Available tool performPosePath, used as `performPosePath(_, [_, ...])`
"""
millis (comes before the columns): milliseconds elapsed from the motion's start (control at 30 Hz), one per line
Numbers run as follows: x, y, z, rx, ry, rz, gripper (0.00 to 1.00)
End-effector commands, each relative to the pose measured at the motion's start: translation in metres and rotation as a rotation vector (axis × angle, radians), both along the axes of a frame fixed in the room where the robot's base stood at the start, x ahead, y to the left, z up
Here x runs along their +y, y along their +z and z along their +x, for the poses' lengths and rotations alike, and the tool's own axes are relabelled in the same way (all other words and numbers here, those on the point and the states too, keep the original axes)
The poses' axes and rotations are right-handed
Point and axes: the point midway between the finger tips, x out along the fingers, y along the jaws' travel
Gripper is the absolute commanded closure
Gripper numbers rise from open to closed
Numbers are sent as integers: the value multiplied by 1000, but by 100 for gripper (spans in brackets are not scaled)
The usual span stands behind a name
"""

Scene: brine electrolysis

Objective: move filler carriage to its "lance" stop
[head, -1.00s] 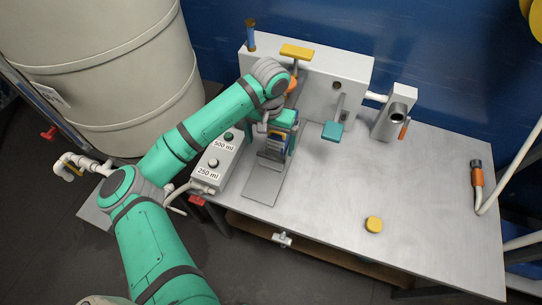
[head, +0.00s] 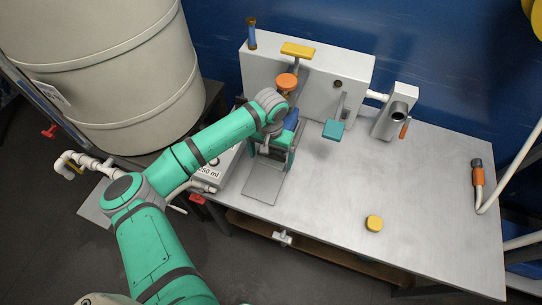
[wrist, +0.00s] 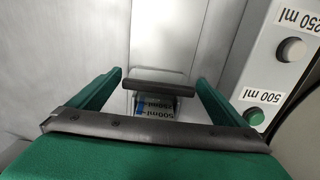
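The grey rail plate (head: 262,187) of the filler lies along the left part of the bench. My gripper (head: 272,155) is low over its upper half and hides most of the carriage there. In the wrist view my gripper (wrist: 159,76) is open, its two green fingers wide apart. A dark crossbar (wrist: 159,88) lies between the fingers, with gaps on both sides. Just below the bar shows a blue and white 500 ml/250 ml label (wrist: 156,108). I cannot tell which stop the carriage is at.
A white button box (wrist: 276,75) stands beside the rail. A grey upright housing (head: 350,78) carries a yellow T-handle (head: 297,50), an orange knob (head: 287,81) and a teal block (head: 333,130).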

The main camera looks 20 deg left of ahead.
Motion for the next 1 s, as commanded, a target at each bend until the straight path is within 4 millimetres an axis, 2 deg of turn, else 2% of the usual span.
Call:
performPosePath(33, [0, 0, 0, 0, 0, 0, 13])
performPosePath(233, [0, 0, 0, 0, 0, 0, 60])
performPosePath(267, [0, 0, 0, 0, 0, 0, 62])
performPosePath(367, [0, 0, 5, -1, 0, 1, 62])
performPosePath(633, [-1, 1, 40, -2, 2, 1, 62])
performPosePath(1000, [0, 2, 47, -9, 3, 1, 62])
